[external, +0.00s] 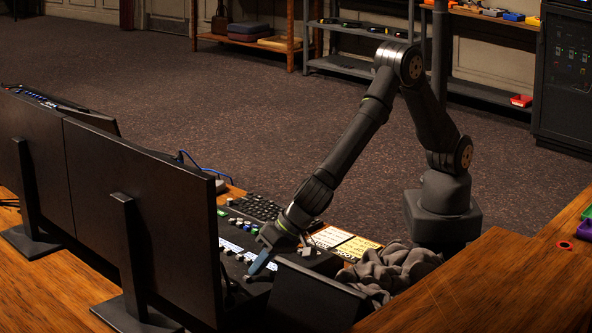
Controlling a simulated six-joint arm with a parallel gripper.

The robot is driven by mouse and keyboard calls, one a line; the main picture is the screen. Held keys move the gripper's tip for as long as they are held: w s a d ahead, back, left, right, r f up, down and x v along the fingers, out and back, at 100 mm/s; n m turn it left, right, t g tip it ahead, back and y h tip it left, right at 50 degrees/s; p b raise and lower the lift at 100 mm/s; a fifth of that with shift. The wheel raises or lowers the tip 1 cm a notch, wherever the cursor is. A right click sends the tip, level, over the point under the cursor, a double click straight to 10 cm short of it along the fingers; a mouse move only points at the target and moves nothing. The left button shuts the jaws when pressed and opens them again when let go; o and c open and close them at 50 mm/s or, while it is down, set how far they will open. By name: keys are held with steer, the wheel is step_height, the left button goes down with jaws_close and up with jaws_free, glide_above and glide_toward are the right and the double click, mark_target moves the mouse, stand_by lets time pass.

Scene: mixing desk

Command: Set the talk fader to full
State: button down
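The mixing desk (231,247) is a dark panel with rows of small knobs and white label strips, partly hidden behind the right monitor. My gripper (261,266) points down over the near end of the desk, just right of the monitor's edge. A blue-grey finger shows at its tip. I cannot tell whether it touches the panel, or whether the fingers are open or shut. The talk fader cannot be made out; it is too small or hidden by the monitor and gripper.
Two black monitors (140,220) on stands block the left. A dark box (312,297) stands close right of my gripper, with a crumpled grey cloth (390,270) beyond. A keyboard (255,206) and yellow-white sheets (343,241) lie behind. A red ring (565,246) lies far right.

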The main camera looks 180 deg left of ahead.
steer(key=s+a, duration=0.2)
steer(key=shift+s+a, duration=0.35)
steer(key=shift+s, duration=0.05)
steer(key=v, duration=1)
steer(key=shift+f, duration=0.1)
steer(key=x, duration=0.7)
steer(key=shift+s+d+f, duration=0.15)
steer(key=shift+s+f, duration=0.1)
steer(key=shift+f, duration=0.2)
steer(key=shift+s+d+f, duration=0.1)
steer(key=shift+s+f, duration=0.1)
steer(key=shift+f, duration=0.3)
steer(key=shift+s+f, duration=0.15)
steer(key=shift+f, duration=0.1)
steer(key=shift+s+a, duration=0.2)
steer(key=shift+a, duration=0.05)
steer(key=shift+r, duration=0.1)
